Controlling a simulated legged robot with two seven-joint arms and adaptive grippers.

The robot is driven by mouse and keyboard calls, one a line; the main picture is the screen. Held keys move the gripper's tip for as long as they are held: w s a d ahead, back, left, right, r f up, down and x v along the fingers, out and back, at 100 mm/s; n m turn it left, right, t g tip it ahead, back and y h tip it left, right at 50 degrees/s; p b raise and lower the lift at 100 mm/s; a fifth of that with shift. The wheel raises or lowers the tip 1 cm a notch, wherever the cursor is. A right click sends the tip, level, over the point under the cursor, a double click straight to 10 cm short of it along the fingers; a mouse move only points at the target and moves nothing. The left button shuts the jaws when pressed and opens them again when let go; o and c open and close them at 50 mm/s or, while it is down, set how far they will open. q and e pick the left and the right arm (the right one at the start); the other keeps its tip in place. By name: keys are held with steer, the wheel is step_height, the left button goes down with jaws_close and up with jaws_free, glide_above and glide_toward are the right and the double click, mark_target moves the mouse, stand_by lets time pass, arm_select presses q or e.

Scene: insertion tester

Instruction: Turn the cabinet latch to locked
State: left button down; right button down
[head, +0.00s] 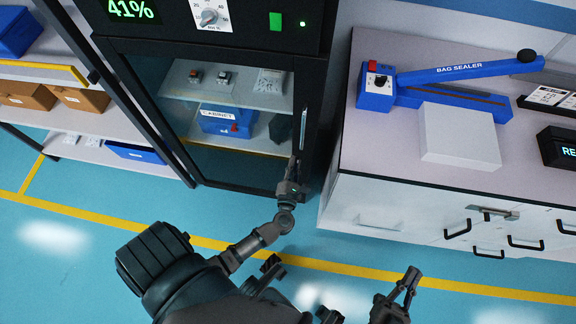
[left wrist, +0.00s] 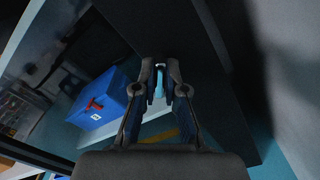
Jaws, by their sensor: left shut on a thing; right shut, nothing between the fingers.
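The dark-framed cabinet (head: 317,105) has a glass door with a vertical metal handle (head: 303,128) near its right edge. My left gripper (head: 294,160) is at the door's right edge, just below the visible part of that handle. In the left wrist view its fingers (left wrist: 160,68) are closed around a small pale metal piece (left wrist: 159,82), which looks like the cabinet latch. The fingers hide most of it, so its turn angle cannot be told. My right gripper (head: 413,273) is shut and empty, over the floor at lower right.
A white counter (head: 385,150) with a blue bag sealer (head: 440,75) and a pale block (head: 460,135) stands close right of the cabinet. A blue box (head: 222,122) sits inside behind the glass. Shelves (head: 110,130) stand at left. The floor in front is clear.

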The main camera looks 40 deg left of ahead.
arm_select(q)
steer(key=shift+d+f+m+p, duration=0.15)
steer(key=shift+m+p, duration=1.55)
steer(key=shift+m, duration=1)
steer(key=shift+d+f+m+p, duration=0.15)
steer(key=shift+m+p, duration=1.5)
steer(key=shift+m, duration=1.05)
arm_select(e)
steer(key=s+d+f+g+h, duration=0.1)
steer(key=s+d+f+g, duration=0.1)
steer(key=f+g, duration=0.5)
steer(key=s+d+f+g+h, duration=0.1)
steer(key=s+f+g+h, duration=0.1)
steer(key=f+g, duration=0.5)
steer(key=shift+s+d+f+h, duration=0.3)
steer(key=shift+s+d+f, duration=0.1)
steer(key=shift+s+f, duration=0.55)
arm_select(q)
steer(key=c, duration=1.4)
jaws_free()
steer(key=shift+o, duration=0.8)
steer(key=shift+w+a, duration=0.1)
steer(key=shift+w, duration=0.05)
arm_select(e)
steer(key=shift+w, duration=0.2)
steer(key=shift+s, duration=0.1)
